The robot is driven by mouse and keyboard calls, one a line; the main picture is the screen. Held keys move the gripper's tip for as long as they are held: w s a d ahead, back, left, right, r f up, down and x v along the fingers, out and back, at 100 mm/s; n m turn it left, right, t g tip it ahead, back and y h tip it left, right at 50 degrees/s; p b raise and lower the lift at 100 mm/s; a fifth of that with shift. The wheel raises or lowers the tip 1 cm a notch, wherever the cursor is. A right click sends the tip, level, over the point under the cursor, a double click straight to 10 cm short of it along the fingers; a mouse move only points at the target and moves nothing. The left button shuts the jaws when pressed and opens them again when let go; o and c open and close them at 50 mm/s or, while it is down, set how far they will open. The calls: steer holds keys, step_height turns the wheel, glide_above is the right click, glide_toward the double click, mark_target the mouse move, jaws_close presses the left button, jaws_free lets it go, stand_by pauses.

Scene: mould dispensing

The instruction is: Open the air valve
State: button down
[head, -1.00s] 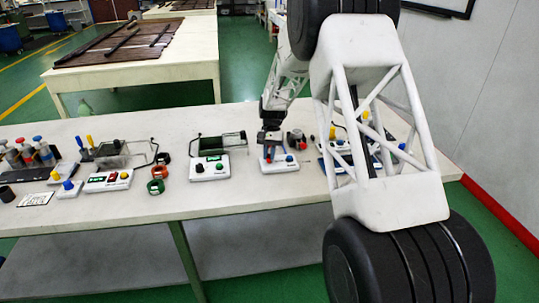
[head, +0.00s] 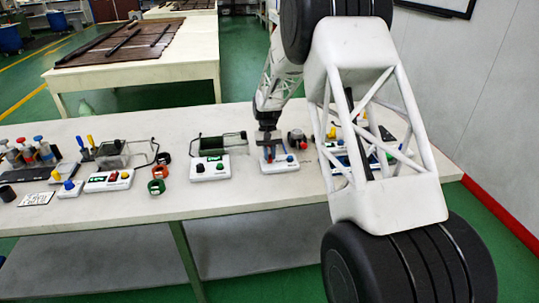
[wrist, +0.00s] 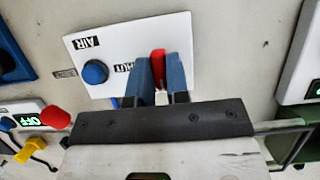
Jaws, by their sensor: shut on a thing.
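The air valve is a white panel (wrist: 118,38) labelled AIR, with a second label partly hidden that ends in "UT". It carries a round blue knob (wrist: 95,72) and a red handle (wrist: 158,56). The blue fingers of my gripper (wrist: 161,80) stand on either side of the red handle and are shut on it. The handle's lower part is hidden between the fingers. In the head view the panel (head: 279,164) lies on the white bench, with my gripper (head: 267,148) pointing down over it and the blue knob (head: 290,158) to its right.
More panels and bottles (head: 32,152) fill the bench's left side. The front strip of the bench (head: 240,196) is clear.

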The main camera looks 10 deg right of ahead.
steer(key=c, duration=1.1)
jaws_free()
steer(key=shift+r, duration=0.1)
steer(key=v, duration=0.7)
steer(key=shift+r, duration=0.3)
